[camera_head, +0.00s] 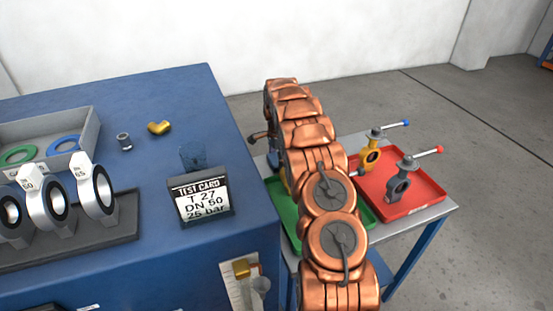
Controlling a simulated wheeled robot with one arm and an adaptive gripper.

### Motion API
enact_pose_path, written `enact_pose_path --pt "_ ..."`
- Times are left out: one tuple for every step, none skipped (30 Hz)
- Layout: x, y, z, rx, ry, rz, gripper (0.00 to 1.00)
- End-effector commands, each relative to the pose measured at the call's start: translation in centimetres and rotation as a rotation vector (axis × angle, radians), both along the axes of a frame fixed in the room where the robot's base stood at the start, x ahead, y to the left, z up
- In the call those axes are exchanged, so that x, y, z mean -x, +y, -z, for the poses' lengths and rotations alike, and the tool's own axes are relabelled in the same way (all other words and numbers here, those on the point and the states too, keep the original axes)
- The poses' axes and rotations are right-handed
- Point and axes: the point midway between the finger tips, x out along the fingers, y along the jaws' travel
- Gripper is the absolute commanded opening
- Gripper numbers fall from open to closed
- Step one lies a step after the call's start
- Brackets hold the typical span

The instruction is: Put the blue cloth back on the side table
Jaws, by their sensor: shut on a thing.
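My copper-coloured arm (318,170) runs from the bottom right of centre up to the middle of the picture. My gripper does not show. The side table (437,212) stands to the right of the blue bench, partly behind my arm. No cloth can be clearly made out. A small dark blue piece (193,157) shows on the bench just behind the test card, but I cannot tell whether it is the cloth.
The side table holds a green tray (361,215), mostly hidden by my arm, and a red tray (425,195) with two valves. The blue bench (150,235) carries a test card (202,198), a grey bin (85,130), a yellow fitting (159,127) and several rings.

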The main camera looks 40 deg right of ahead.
Motion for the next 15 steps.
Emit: enact_pose_path --pt "0.01 0.01 0.2 0.0 0.0 0.0 0.94" --pt "0.0 0.0 0.11 0.0 0.0 0.0 0.97" --pt "0.0 0.0 0.09 0.0 0.0 0.0 1.0" --pt "0.0 0.01 0.09 0.0 0.0 0.0 1.0" --pt "0.0 0.01 0.1 0.0 0.0 0.0 1.0" --pt "0.0 0.02 0.11 0.0 0.001 0.0 1.0" --pt "0.0 0.02 0.11 0.0 0.001 0.0 1.0" --pt "0.0 0.02 0.11 0.0 0.001 0.0 1.0" --pt "0.0 0.03 0.11 0.0 0.001 0.0 1.0" --pt "0.0 0.03 0.11 0.0 0.001 0.0 1.0" --pt "0.0 0.03 0.1 0.0 0.001 0.0 1.0" --pt "0.0 0.03 0.07 0.0 0.001 0.0 1.0" --pt "0.0 0.02 0.01 0.0 0.001 0.0 1.0" --pt "0.02 0.01 -0.08 0.0 0.001 0.0 1.0" --pt "0.02 0.01 -0.28 0.0 0.001 0.0 1.0"
